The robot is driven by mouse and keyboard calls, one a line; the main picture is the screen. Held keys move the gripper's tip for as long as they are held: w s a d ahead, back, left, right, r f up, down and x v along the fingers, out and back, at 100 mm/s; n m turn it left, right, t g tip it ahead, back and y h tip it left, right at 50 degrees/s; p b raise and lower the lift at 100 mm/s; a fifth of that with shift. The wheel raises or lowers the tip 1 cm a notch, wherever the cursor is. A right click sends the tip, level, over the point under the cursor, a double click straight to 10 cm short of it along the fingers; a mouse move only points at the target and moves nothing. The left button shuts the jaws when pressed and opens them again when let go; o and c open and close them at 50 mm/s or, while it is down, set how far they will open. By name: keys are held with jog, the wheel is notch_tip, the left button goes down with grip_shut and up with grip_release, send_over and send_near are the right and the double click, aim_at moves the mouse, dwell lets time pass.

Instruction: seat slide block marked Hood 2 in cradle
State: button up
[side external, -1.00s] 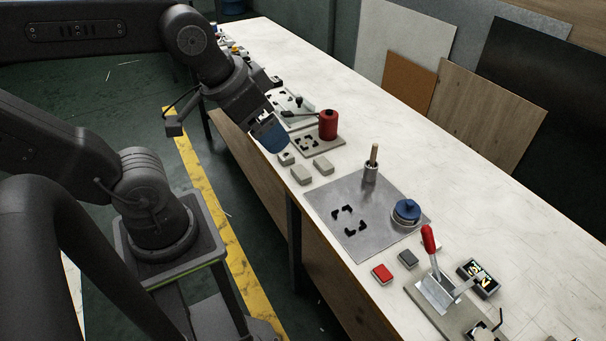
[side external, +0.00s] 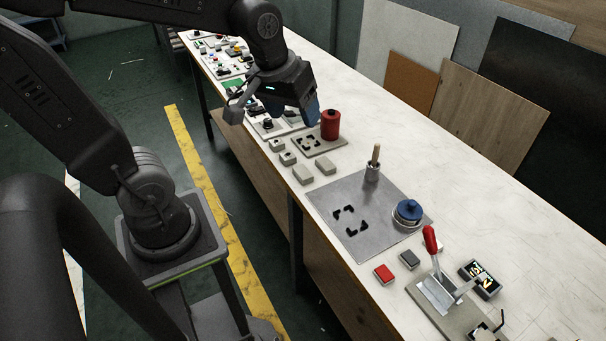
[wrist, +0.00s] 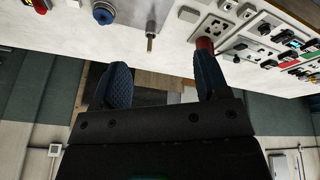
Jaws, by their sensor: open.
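My gripper (side external: 310,112) is open with blue fingers, over the far part of the bench, beside a red cylinder. In the wrist view my gripper (wrist: 163,78) shows its two fingers apart with nothing between them. Several small beige blocks lie near the bench's front edge, including a far one (side external: 277,145), one with a dark top mark (side external: 288,158), and two plain ones (side external: 303,174) (side external: 326,167). No Hood 2 marking is readable, so I cannot tell which is the slide block. A beige plate with black corner pieces (side external: 322,147) may be the cradle; I cannot be sure.
The red cylinder (side external: 331,124) stands at that plate's far edge. A grey metal sheet (side external: 325,200) with black corner marks carries an upright pin (side external: 373,165) and a blue-knobbed part (side external: 409,211). A red-handled lever clamp (side external: 430,240) stands nearer. The bench's far right side is clear.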

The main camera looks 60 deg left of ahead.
jog(key=w+a+f+n+g, duration=0.2)
jog(key=w+a+f+n, duration=0.4)
jog(key=a, duration=0.1)
jog(key=n+g, duration=0.2)
jog(key=n, duration=0.4)
send_over(303, 171)
notch_tip(303, 171, down, 10)
jog(key=shift+h, duration=0.3)
notch_tip(303, 171, down, 7)
jog(key=shift+f, duration=0.1)
jog(key=shift+d+f, duration=0.1)
jog(key=shift+f, duration=3)
jog(key=shift+r, duration=0.1)
grip_shut()
